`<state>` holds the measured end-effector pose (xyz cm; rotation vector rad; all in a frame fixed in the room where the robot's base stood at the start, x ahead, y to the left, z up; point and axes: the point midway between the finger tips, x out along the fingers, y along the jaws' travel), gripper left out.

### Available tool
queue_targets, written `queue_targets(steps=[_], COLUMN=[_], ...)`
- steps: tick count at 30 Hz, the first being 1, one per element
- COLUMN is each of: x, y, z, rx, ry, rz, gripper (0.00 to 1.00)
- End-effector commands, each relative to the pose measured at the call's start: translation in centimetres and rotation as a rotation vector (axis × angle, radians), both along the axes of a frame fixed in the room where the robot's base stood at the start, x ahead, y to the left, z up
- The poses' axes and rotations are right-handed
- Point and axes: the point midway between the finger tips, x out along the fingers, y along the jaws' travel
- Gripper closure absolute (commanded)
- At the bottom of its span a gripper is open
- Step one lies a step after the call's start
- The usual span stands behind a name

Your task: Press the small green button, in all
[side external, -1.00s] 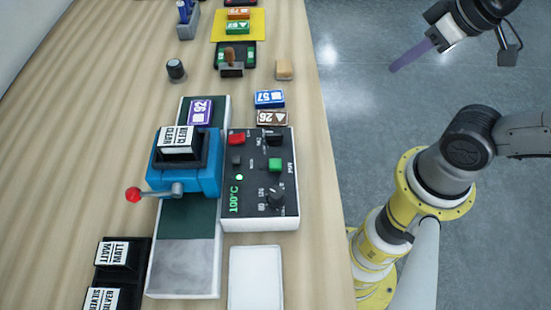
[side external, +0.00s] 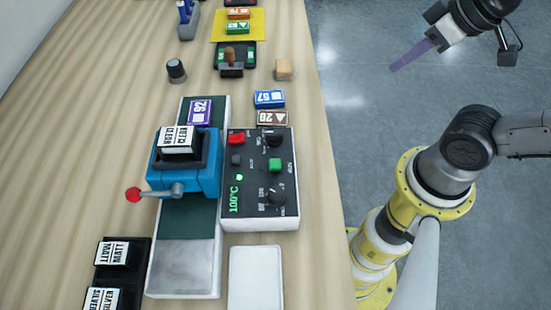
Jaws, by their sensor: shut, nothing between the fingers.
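A red button (side external: 237,139) sits at the panel's upper left, and a small lit green lamp (side external: 239,177) is near a green "100°C" readout (side external: 234,199). Black knobs are on the panel's right side. My gripper (side external: 402,64) is shut, with long purple fingers. It is up at the right, over the floor beyond the table's edge, well apart from the panel. Nothing hides the green button.
A blue press (side external: 205,180) with a red-tipped lever (side external: 134,195) stands left of the panel. Blue (side external: 270,98) and brown (side external: 272,118) labelled blocks lie just above the panel. A white tray (side external: 256,275) lies below it. The table's right strip is mostly clear.

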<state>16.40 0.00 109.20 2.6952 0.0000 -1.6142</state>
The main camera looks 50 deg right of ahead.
Motion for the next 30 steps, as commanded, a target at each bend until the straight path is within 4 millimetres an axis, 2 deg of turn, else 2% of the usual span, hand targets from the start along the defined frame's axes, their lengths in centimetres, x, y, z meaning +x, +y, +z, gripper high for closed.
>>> queue_targets(steps=[16,19,22,26,30], x=[0.1,1.0,2.9,6.2,8.9], y=[0.0,0.2,0.7,3.4,7.8], z=[0.0,0.7,2.0,3.5,4.4], rx=[0.006,0.04,0.107,0.231,0.365], ry=[-0.003,-0.05,-0.118,-0.191,-0.222], rz=[-0.011,-0.053,-0.114,-0.134,-0.102], gripper=[1.0,1.0,1.0,1.0,1.0])
